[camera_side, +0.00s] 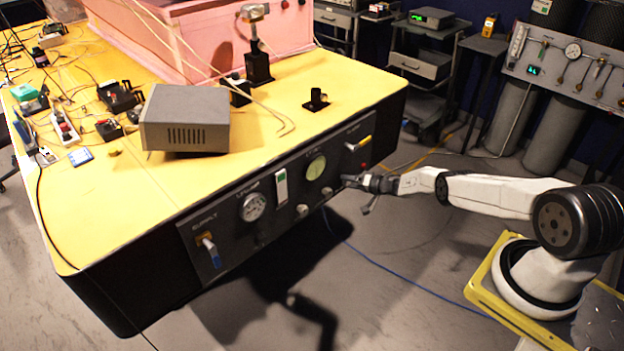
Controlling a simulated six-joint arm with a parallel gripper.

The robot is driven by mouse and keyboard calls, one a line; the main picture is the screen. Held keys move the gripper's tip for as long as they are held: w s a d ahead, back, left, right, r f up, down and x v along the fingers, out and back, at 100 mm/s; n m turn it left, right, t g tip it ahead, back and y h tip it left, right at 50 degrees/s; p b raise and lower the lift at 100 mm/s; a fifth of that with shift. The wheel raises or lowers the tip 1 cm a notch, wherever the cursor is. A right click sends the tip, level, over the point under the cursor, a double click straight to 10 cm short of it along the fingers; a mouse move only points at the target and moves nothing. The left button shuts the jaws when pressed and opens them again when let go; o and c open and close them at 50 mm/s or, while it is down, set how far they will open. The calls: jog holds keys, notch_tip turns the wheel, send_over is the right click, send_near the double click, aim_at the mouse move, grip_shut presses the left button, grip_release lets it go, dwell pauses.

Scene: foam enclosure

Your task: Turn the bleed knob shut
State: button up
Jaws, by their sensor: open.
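A dark control panel (232,242) is set in the front face of the yellow-topped bench. Two small grey knobs sit low on it: one knob (302,209) below the flow tube and another knob (327,191) below the green dial. I cannot read which is labelled bleed. My gripper (356,193) is open at the panel's right end, just right of the right-hand knob. One finger points at the panel and the other hangs lower. I see nothing between them. Whether a finger touches the panel is too small to tell, and the gripper may hide part of it.
The panel also carries a blue-handled supply valve (211,253), a white gauge (253,207), a green dial (316,168) and a yellow-handled valve (359,144) above my gripper. A blue hose (385,262) runs across the floor. Open floor lies below the panel.

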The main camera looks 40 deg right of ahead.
jog(key=shift+s+d, duration=0.2)
jog(key=shift+s, duration=0.15)
jog(key=v, duration=0.7)
dwell(0.7)
jog(key=shift+r, duration=0.1)
jog(key=shift+a, duration=0.15)
jog(key=n+h, duration=0.1)
jog(key=n, duration=0.2)
jog(key=a+n+h, duration=0.1)
jog(key=n, duration=0.2)
jog(key=r+n+h, duration=0.1)
jog(key=n, duration=0.2)
jog(key=shift+s+a+g, duration=0.1)
jog(key=shift+a+g, duration=0.2)
jog(key=shift+a, duration=0.05)
jog(key=shift+f, duration=0.1)
dwell(0.3)
jog(key=x, duration=0.7)
jog(key=shift+w, duration=0.35)
